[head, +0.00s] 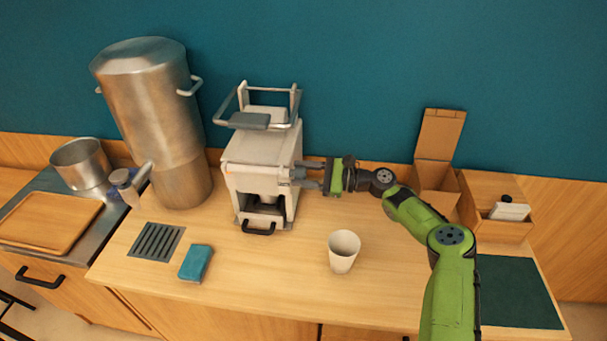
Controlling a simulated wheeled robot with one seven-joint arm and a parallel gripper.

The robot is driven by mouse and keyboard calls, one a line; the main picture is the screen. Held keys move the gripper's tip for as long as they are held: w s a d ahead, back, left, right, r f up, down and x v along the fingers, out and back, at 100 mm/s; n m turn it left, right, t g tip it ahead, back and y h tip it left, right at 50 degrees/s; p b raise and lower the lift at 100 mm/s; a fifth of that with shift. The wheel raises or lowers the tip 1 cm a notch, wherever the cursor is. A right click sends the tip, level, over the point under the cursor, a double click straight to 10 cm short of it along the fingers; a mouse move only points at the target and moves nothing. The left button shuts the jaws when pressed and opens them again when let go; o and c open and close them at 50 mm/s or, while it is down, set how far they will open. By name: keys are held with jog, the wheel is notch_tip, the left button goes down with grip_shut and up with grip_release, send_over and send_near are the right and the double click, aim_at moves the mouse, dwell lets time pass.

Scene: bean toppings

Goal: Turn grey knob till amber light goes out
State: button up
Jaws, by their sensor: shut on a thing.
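A white machine (258,152) with a metal rail on top and a black handle low on its front stands on the wooden counter. My gripper (299,174) reaches in from the right, with its fingers at the machine's upper right side. They are shut on a small grey part there, which looks like the grey knob; the fingers hide most of it. I cannot make out an amber light on the machine.
A large steel urn (157,120) stands left of the machine. A white cup (343,251), a teal sponge (195,262) and a dark drain grate (156,240) are in front. An open cardboard box (436,150) and a wooden tray (504,229) are at right.

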jog(key=shift+f+n+b, duration=0.1)
jog(key=shift+n+b, duration=0.2)
jog(key=shift+b, duration=0.05)
jog(key=shift+f+n+b, duration=0.1)
jog(key=shift+n+b, duration=0.8)
jog(key=shift+b, duration=0.15)
jog(key=n+b, duration=0.2)
jog(key=shift+n, duration=0.3)
jog(key=n+b, duration=0.2)
jog(key=n, duration=0.1)
jog(key=shift+n+b, duration=0.3)
jog(key=shift+b, duration=0.1)
jog(key=shift+n+b, duration=0.85)
jog(key=shift+n, duration=0.75)
jog(key=o, duration=1.1)
jog(key=shift+c, duration=0.2)
